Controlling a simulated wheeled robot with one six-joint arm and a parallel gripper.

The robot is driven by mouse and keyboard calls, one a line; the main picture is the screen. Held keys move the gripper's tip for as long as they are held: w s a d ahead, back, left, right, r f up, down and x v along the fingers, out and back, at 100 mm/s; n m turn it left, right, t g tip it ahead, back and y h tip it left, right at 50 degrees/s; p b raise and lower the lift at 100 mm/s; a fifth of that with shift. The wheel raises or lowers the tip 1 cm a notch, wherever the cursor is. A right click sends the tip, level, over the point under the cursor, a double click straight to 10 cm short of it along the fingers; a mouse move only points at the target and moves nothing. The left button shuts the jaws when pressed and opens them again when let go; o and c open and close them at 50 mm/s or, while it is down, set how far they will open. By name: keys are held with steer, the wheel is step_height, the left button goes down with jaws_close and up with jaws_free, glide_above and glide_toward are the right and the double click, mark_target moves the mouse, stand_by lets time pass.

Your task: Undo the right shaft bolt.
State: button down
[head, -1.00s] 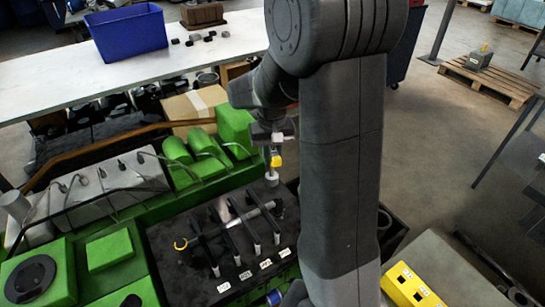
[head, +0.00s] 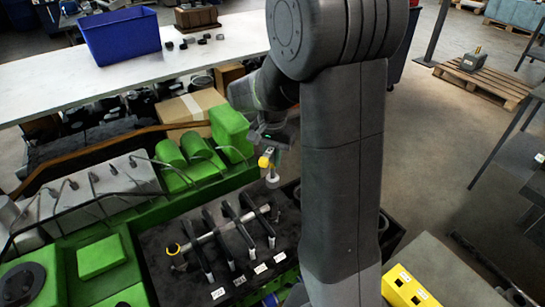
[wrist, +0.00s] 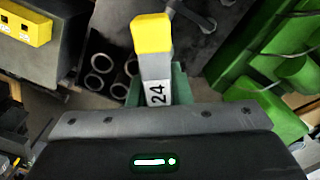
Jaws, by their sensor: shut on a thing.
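My gripper (head: 270,146) is shut on a tool (head: 265,162) with a yellow part and a pale round lower end. In the wrist view the tool (wrist: 153,45) shows a yellow end and the label 24. The tool hangs above the right end of the shaft (head: 228,228), apparently apart from it. The shaft lies across several dark rocker arms on a black deck of the green engine. The right shaft bolt is too small to make out clearly.
Green engine covers (head: 200,157) rise behind and left of the tool. A yellow block with holes (head: 408,289) lies on a grey surface at lower right. A blue bin (head: 118,37) stands on the white bench (head: 60,92). Open rings (wrist: 103,66) show in the wrist view.

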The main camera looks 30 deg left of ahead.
mark_target(272, 177)
steer(key=m, duration=0.3)
steer(key=f+m+b, duration=0.1)
steer(key=m, duration=0.2)
steer(key=shift+m, duration=0.3)
steer(key=m, duration=0.2)
steer(key=m+b, duration=0.1)
steer(key=m, duration=0.3)
steer(key=shift+a+f, duration=0.1)
steer(key=shift+f, duration=0.25)
steer(key=m, duration=0.5)
steer(key=shift+w+f+m, duration=0.1)
steer(key=shift+f+m, duration=0.2)
steer(key=m, duration=0.3)
steer(key=f+m, duration=0.1)
steer(key=m, duration=0.2)
steer(key=shift+f+b, duration=1.25)
steer(key=shift+f, duration=0.3)
